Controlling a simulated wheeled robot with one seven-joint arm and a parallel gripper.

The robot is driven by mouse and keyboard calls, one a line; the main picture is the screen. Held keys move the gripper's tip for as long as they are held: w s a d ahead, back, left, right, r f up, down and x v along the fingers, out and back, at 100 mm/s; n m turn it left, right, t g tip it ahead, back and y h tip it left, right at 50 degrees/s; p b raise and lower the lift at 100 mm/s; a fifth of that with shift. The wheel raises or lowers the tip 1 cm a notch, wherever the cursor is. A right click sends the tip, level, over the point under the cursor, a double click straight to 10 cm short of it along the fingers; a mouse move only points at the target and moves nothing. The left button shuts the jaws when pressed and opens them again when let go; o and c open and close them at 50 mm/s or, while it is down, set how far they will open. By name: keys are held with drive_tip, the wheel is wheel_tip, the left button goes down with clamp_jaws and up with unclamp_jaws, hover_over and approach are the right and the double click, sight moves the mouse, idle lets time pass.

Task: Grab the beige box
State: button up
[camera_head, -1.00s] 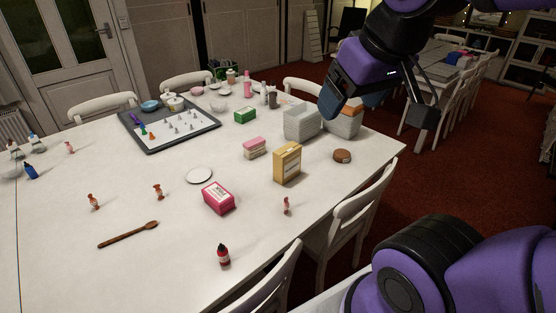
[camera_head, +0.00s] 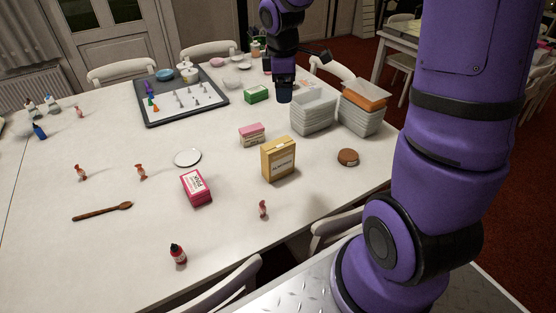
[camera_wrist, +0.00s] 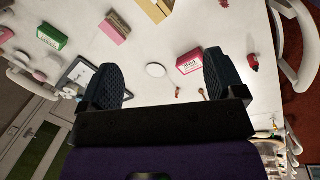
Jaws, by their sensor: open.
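The beige box (camera_head: 279,161), yellowish tan with a pale label, stands upright on the white table near its right-hand part. In the wrist view the beige box (camera_wrist: 153,8) is cut off by the top edge. My gripper (camera_head: 285,93) is beyond the box in the head view, above the back of the table, beside the grey baskets. In the wrist view my gripper (camera_wrist: 160,80) has its two dark fingers wide apart with nothing between them. It is apart from the box.
Grey stacked baskets (camera_head: 313,112) and an orange-topped stack (camera_head: 362,108) stand behind the box. A pink box (camera_head: 252,134), a red box (camera_head: 196,188), a green box (camera_head: 256,94) and a brown round item (camera_head: 348,157) are around it. Chairs line the white table (camera_head: 100,245).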

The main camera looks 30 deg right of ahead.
sight(278, 144)
drive_tip(key=w+d+f+n, duration=0.1)
drive_tip(key=w+f+n, duration=0.1)
drive_tip(key=f, duration=0.4)
drive_tip(key=w+f+n+g+y, duration=0.1)
drive_tip(key=w+f+n, duration=0.1)
drive_tip(key=f, duration=0.4)
drive_tip(key=w+d+f+n, duration=0.1)
drive_tip(key=w+f+n, duration=0.1)
drive_tip(key=f, duration=0.4)
drive_tip(key=shift+w+d+f+g, duration=0.2)
drive_tip(key=shift+w+d+g, duration=0.1)
drive_tip(key=shift+w, duration=0.1)
drive_tip(key=shift+n, duration=0.3)
wheel_tip(278, 144, down, 5)
drive_tip(key=shift+f, duration=0.2)
drive_tip(key=shift+w+d+f, duration=0.1)
drive_tip(key=shift+w+f, duration=0.15)
drive_tip(key=shift+f, duration=1.2)
drive_tip(key=shift+w+d+f, duration=0.1)
drive_tip(key=shift+w+f, duration=0.1)
drive_tip(key=shift+f, duration=1.2)
drive_tip(key=c, duration=1.2)
